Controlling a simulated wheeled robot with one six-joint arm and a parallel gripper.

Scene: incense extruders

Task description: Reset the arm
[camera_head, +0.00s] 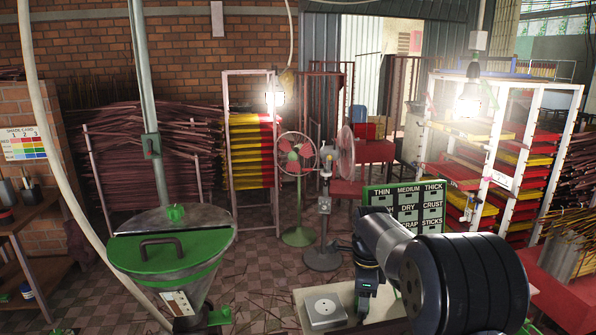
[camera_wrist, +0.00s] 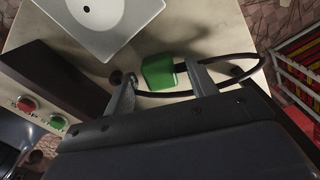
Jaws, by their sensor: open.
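My gripper (camera_wrist: 160,74) is open in the wrist view, its two grey fingers apart and pointing at a pale bench top. A green block (camera_wrist: 158,71) shows between the fingertips; I cannot tell whether it touches either finger. A dark cable (camera_wrist: 238,80) curves across the bench behind the fingers. In the head view my arm reaches in from the lower right, and my gripper (camera_head: 367,292) hangs low over the bench, partly hidden by the arm.
A dark control box (camera_wrist: 50,85) with red and green buttons stands beside my gripper. A green-lidded hopper (camera_head: 172,255) stands left. Racks (camera_head: 497,150) and fans (camera_head: 297,155) are behind.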

